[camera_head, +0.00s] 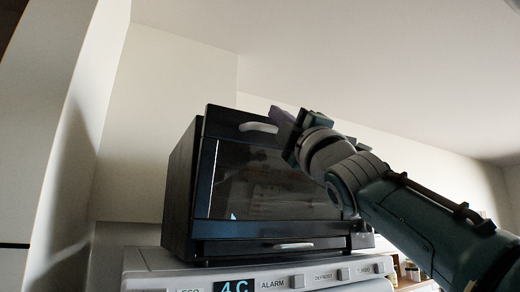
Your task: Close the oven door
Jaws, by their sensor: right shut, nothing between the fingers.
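The black oven (180,195) stands in the middle of the head view. Its door (265,185) has a dark glass window and a pale curved handle (258,127) near the top. My right gripper (285,122) comes in from the right and is shut and empty. Its tip is in front of the door's upper part, just right of the handle; I cannot tell whether it touches. My right arm hides the door's right side. My left gripper is not in view.
The oven rests on a pale appliance (145,262) with a lit display (235,287) and several buttons. A second pale handle (293,246) sits on the panel below the door. Walls stand behind and to the left. Small items on a shelf (412,284) show at lower right.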

